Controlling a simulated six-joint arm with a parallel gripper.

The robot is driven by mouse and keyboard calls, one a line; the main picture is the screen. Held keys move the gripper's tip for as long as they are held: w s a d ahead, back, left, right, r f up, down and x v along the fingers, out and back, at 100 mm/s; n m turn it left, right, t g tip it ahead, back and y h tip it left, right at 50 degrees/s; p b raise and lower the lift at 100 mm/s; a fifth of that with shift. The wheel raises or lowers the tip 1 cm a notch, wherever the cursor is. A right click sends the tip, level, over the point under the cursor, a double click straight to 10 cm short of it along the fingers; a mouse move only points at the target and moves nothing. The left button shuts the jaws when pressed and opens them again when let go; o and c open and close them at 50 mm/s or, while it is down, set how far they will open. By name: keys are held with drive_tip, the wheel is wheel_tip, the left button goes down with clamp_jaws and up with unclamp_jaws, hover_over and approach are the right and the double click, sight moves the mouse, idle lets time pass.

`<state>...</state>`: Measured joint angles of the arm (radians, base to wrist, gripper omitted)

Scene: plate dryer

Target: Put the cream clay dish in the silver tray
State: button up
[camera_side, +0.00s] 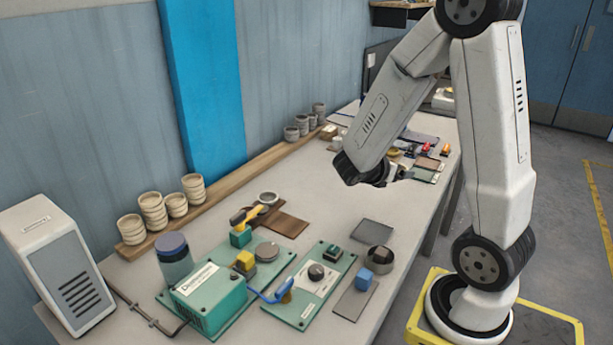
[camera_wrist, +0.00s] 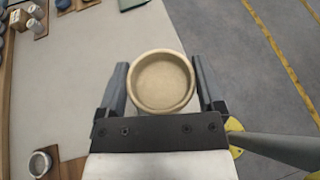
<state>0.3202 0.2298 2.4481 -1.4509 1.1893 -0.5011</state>
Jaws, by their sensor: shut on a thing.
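The cream clay dish (camera_wrist: 162,80) is round and shallow with a raised rim, seen from above in the wrist view. My gripper (camera_wrist: 160,72) is shut on it, with one finger on each side. In the side view my gripper (camera_side: 378,175) is over the bench's right-hand part, and the dish cannot be made out there. I cannot tell which thing is the silver tray; a flat grey square plate (camera_side: 373,231) and another grey plate (camera_side: 346,305) lie on the near bench.
Teal devices (camera_side: 208,295) and a blue cube (camera_side: 364,279) crowd the near bench. Cups (camera_side: 153,210) stand along the wooden ledge. Small items lie at the far end. The middle bench is clear.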

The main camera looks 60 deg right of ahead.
drive_tip(key=w+r+n+t, duration=0.2)
drive_tip(key=w+n+t, duration=0.1)
drive_tip(key=w, duration=0.1)
hover_over(372, 233)
wheel_tip(372, 233, down, 13)
drive_tip(key=shift+f, duration=0.15)
idle(0.5)
drive_tip(key=shift+f, duration=0.15)
drive_tip(key=shift+h, duration=0.3)
drive_tip(key=shift+f, duration=3.35)
drive_tip(key=shift+f, duration=0.45)
drive_tip(key=o, duration=1)
drive_tip(key=shift+r, duration=0.1)
drive_tip(key=shift+r, duration=3.4)
